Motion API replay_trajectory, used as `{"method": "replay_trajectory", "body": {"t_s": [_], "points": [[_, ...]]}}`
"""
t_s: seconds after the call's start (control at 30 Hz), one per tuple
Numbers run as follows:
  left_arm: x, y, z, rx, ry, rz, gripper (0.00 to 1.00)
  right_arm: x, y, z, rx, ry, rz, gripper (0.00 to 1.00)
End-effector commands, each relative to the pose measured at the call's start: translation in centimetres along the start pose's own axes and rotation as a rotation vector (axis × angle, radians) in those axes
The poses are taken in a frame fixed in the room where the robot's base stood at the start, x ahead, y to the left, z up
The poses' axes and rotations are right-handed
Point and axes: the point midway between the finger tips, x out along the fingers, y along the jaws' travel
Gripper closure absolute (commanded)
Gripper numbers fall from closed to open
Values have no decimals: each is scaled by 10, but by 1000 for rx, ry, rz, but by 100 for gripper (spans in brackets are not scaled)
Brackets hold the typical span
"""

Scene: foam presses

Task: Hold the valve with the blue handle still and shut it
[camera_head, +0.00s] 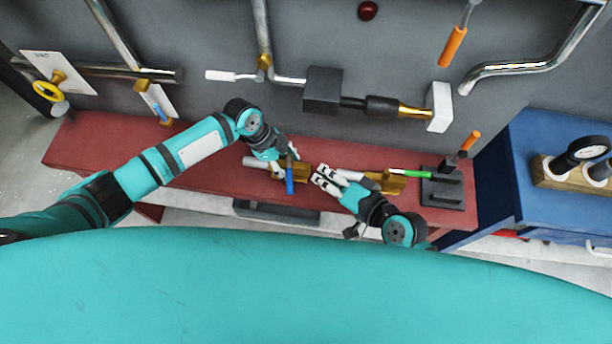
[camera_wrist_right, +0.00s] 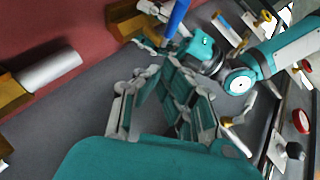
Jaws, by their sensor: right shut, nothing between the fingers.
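The valve with the blue handle lies on the red bench. Its blue handle (camera_head: 290,179) points toward the front of the bench, and its brass body (camera_head: 306,172) is partly hidden by my grippers. The handle also shows at the top of the right wrist view (camera_wrist_right: 179,16). My left gripper (camera_head: 280,168) is at this valve, beside the handle; its fingers are too small and covered to tell whether they grip it. My right gripper (camera_head: 323,181) is shut and empty, just right of the handle and apparently apart from it.
A green-handled valve (camera_head: 408,173) with a brass body lies to the right on the bench (camera_head: 90,140). A black block stand (camera_head: 442,190) with an orange-handled tool is at the bench's right end. Pipes and fittings run along the grey wall behind. A blue cabinet (camera_head: 540,190) stands right.

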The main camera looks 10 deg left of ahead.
Motion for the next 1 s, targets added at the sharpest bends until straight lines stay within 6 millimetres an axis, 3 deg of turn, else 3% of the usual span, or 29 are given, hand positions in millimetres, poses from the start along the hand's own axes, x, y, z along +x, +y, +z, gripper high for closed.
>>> {"method": "replay_trajectory", "body": {"t_s": [0.1,0.3,0.8,1.0], "points": [[-1,-1,0,1,1,-2,100,23,0,4,2,-2,0,100],[-1,-1,0,1,1,-2,100,40,0,23,1,-1,0,100],[0,-1,0,1,1,-2,100,45,0,30,-2,-1,1,100],[0,-1,-1,1,1,-2,100,51,-10,45,-1,-2,0,100]]}}
